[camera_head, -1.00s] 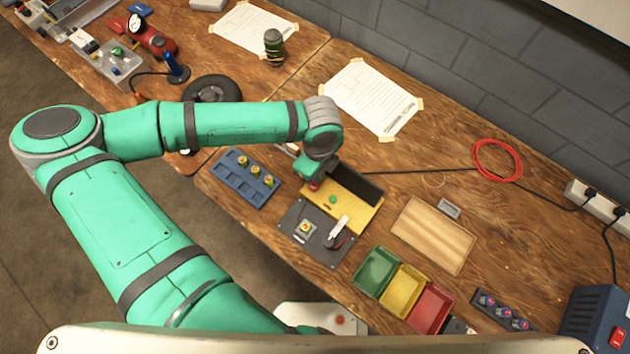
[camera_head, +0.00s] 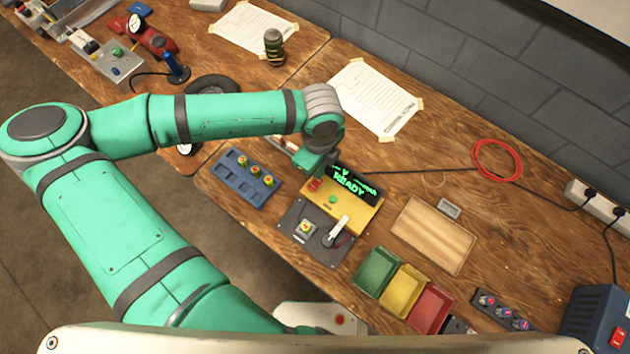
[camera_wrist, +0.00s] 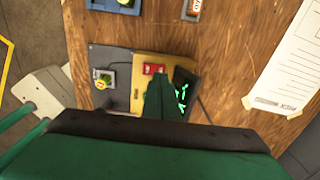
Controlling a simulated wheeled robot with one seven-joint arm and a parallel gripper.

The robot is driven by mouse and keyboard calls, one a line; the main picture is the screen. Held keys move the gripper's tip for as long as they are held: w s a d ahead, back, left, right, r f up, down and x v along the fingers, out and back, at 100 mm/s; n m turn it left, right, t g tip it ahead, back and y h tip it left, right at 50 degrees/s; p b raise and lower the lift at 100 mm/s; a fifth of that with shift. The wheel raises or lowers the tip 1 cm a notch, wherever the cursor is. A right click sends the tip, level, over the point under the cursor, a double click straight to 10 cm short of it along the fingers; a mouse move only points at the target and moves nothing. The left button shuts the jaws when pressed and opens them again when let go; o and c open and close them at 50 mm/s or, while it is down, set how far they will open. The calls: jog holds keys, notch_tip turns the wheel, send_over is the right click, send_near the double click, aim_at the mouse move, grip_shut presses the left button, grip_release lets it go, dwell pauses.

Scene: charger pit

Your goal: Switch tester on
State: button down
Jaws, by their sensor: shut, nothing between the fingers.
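The tester (camera_head: 352,212) is a yellow box with a dark display (camera_head: 354,184) that is lit with green text, including "READY". A red switch (camera_head: 314,184) sits at its left end and a green button (camera_head: 333,199) near its middle. In the wrist view the red switch (camera_wrist: 154,69) shows just past my fingers, and green display text (camera_wrist: 183,95) shows to their right. My gripper (camera_head: 311,176) is shut and empty, just above the switch end of the tester. I cannot tell whether it touches the switch.
A dark plate (camera_head: 322,249) with a small fixture and a white-handled lever adjoins the tester. A blue tray (camera_head: 232,188) holds several small parts. Green, yellow and red bins (camera_head: 403,290) and a wooden board (camera_head: 433,235) stand to the right. A black cable runs behind the tester.

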jog(key=shift+r, duration=1.7)
